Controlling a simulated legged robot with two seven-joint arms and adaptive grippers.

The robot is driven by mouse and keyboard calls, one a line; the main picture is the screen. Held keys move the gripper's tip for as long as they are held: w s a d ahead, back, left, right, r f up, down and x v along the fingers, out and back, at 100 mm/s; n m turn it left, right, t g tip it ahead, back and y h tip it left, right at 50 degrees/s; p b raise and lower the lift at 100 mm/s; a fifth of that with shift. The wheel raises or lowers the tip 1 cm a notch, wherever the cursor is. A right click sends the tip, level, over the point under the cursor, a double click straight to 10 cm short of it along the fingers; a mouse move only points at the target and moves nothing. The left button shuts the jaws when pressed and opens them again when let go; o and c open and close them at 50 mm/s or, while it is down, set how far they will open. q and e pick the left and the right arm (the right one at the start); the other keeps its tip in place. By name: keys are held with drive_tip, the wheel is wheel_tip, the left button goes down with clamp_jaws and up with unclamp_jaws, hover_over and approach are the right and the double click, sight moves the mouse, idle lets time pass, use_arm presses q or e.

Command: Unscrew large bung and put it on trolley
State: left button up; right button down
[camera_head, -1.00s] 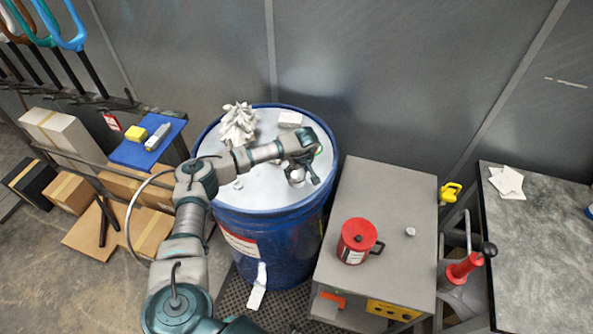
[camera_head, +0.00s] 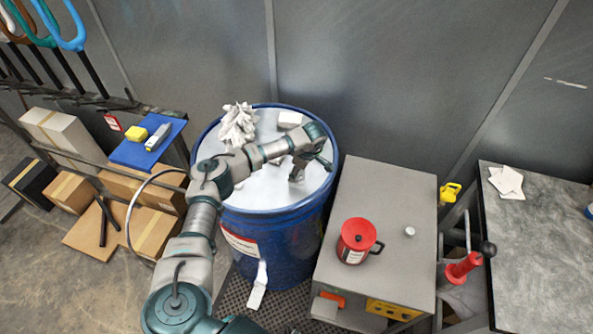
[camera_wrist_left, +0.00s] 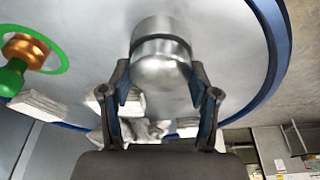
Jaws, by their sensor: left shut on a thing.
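The large bung (camera_wrist_left: 160,60) is a silver metal cylinder in the left wrist view, over the pale top of the blue drum (camera_head: 270,233). My left gripper (camera_wrist_left: 161,85) is shut on it, one finger on each side. In the head view this gripper (camera_head: 298,172) is low over the right part of the drum top, and the bung is mostly hidden by it. I cannot tell whether the bung is clear of its hole. The grey trolley (camera_head: 375,200) stands right of the drum. My right gripper is not in view.
A red can (camera_head: 356,241) and a small silver piece (camera_head: 410,231) stand on the trolley; its back half is clear. Crumpled white rags (camera_head: 238,124) and a white block (camera_head: 289,119) lie on the drum. A green ring (camera_wrist_left: 35,45) shows beside the bung.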

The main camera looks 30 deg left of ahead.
use_arm(q)
drive_tip(key=n+g, duration=0.1)
drive_tip(key=n, duration=0.3)
drive_tip(key=shift+d+n, duration=0.15)
drive_tip(key=shift+n, duration=0.15)
drive_tip(key=shift+f, duration=0.1)
drive_tip(key=o, duration=0.8)
drive_tip(key=shift+c, duration=0.2)
